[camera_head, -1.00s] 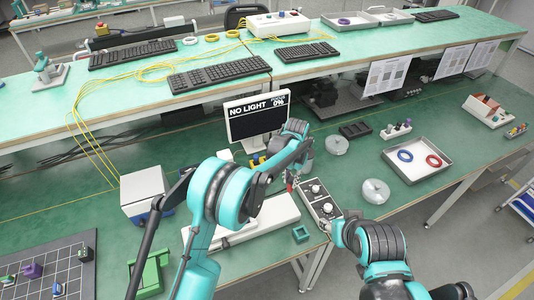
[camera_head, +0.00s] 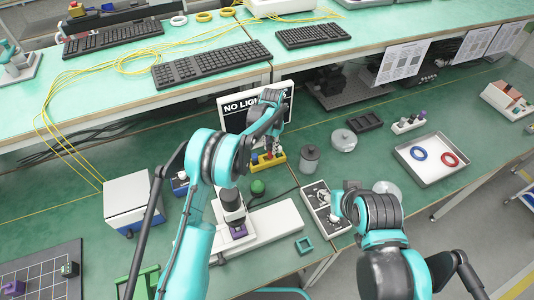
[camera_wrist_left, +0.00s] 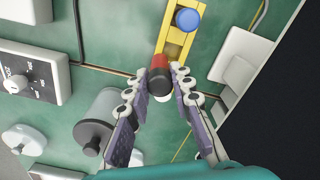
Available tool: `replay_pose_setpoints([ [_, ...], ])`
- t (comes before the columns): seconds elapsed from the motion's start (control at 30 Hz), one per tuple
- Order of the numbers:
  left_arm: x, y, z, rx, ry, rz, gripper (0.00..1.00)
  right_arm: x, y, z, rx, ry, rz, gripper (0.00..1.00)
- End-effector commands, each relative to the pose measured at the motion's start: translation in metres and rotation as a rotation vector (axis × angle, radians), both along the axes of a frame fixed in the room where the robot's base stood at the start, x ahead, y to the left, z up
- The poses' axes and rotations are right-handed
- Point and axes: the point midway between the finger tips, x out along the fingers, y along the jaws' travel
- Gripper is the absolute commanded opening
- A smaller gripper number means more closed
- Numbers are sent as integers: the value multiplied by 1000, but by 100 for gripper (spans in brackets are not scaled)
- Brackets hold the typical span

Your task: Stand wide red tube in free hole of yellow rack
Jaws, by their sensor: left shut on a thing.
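My left gripper (camera_head: 271,146) is over the yellow rack (camera_head: 279,159) in front of the monitor. In the left wrist view, the left gripper (camera_wrist_left: 160,76) is shut on the red tube (camera_wrist_left: 160,62), which has a dark end towards the camera. The tube overlaps the near end of the yellow rack (camera_wrist_left: 184,37); I cannot tell whether it is inside a hole. A blue tube (camera_wrist_left: 187,19) stands at the rack's far end. My right gripper (camera_head: 333,205) is by the control box; its fingers are too unclear to judge.
A grey cylinder (camera_head: 310,158) stands right of the rack. The control box (camera_head: 318,199) with knobs lies in front, and the monitor (camera_head: 240,108) stands behind. A white tray (camera_head: 432,170) holds a blue and a red ring.

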Motion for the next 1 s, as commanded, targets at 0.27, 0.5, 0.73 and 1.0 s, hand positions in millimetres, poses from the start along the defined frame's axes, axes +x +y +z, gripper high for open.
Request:
replay_pose_setpoints([
  [0.27, 14, 16, -16, 0, 0, -1, 0, 0, 0, -4, 0, 0, 0, 44],
  [0.5, 13, 15, -50, 0, 0, -1, 0, 0, 0, -13, 0, 0, 0, 44],
  [0.73, 13, 15, -52, 0, 0, -1, 0, 0, 0, -12, 0, 0, 0, 44],
  [1.0, 13, 15, -56, 0, 0, -1, 43, 0, 0, -15, 0, 0, 0, 44],
])
